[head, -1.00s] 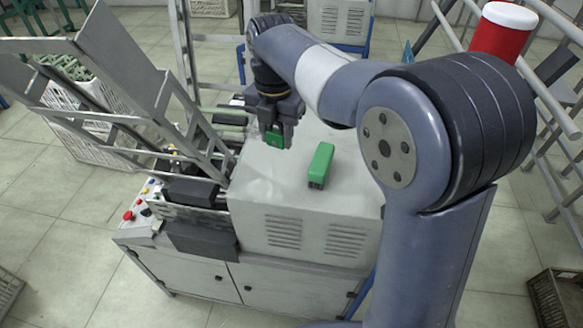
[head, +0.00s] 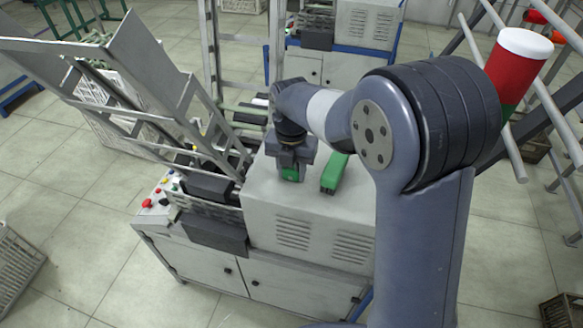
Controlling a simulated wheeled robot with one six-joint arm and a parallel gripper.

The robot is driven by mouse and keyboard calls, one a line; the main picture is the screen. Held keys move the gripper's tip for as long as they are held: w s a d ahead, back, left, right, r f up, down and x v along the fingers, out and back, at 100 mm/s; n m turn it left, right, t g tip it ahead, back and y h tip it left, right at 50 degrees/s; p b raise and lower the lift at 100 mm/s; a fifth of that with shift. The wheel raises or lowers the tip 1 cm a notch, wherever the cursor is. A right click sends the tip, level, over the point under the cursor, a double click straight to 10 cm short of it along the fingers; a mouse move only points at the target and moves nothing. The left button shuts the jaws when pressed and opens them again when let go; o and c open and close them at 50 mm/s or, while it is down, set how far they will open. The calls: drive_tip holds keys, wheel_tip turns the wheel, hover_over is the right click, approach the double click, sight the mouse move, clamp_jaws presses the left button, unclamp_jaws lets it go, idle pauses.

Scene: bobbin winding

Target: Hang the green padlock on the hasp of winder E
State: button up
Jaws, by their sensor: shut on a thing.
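The gripper is low by the top of the grey winder cabinet (head: 300,206), left of a green oblong block (head: 334,175) lying on that top. I cannot tell whether the padlock touches the cabinet. I make out no hasp and no letter on this winder.
Slanted metal frames (head: 140,75) rise at the cabinet's left, above a control panel with a red button (head: 147,203). A second winder (head: 345,40) stands behind. Metal rails (head: 545,95) are at the right.

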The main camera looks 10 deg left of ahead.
drive_tip(key=shift+f, duration=0.2)
drive_tip(key=o, duration=1)
drive_tip(key=shift+r, duration=0.15)
wheel_tip(320, 180, up, 12)
drive_tip(key=shift+r, duration=0.1)
